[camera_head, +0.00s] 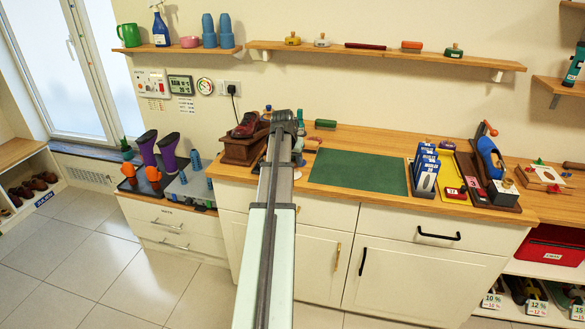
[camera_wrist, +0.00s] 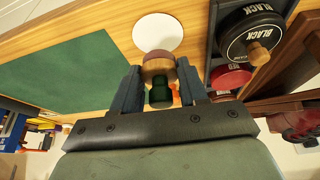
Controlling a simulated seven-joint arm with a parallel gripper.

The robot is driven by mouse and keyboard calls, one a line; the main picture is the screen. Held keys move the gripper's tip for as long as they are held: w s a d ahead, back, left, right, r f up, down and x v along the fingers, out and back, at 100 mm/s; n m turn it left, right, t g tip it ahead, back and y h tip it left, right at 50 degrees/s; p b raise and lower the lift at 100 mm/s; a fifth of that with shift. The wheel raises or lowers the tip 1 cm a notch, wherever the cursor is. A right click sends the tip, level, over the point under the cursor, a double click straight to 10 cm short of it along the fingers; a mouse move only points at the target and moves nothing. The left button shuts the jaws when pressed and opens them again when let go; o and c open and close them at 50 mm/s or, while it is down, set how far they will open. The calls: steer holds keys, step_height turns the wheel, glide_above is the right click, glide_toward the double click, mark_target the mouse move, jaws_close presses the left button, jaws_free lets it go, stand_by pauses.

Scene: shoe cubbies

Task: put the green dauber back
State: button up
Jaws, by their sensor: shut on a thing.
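In the wrist view, my gripper (camera_wrist: 158,84) is shut on the green dauber (camera_wrist: 160,94), which has a green knob, a pale wooden disc and a reddish-brown end. The dauber is between the two dark fingers, with its reddish-brown end pointing away from my wrist. A white round disc (camera_wrist: 158,32) lies on the wooden counter just beyond that end. I cannot tell whether they touch. In the head view, my arm hides the fingers and the held dauber.
A dark tray right of the fingers holds a black tin (camera_wrist: 250,35) and a red tin (camera_wrist: 230,78). A green mat (camera_head: 358,171) lies on the counter, with blue boxes (camera_head: 426,168) to its right. A wall shelf (camera_head: 385,53) carries several small knobbed items and brushes.

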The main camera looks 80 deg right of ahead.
steer(key=shift+f, duration=1.7)
steer(key=o, duration=0.9)
steer(key=shift+f, duration=0.15)
steer(key=shift+o, duration=0.2)
steer(key=v, duration=1.2)
steer(key=shift+w, duration=0.1)
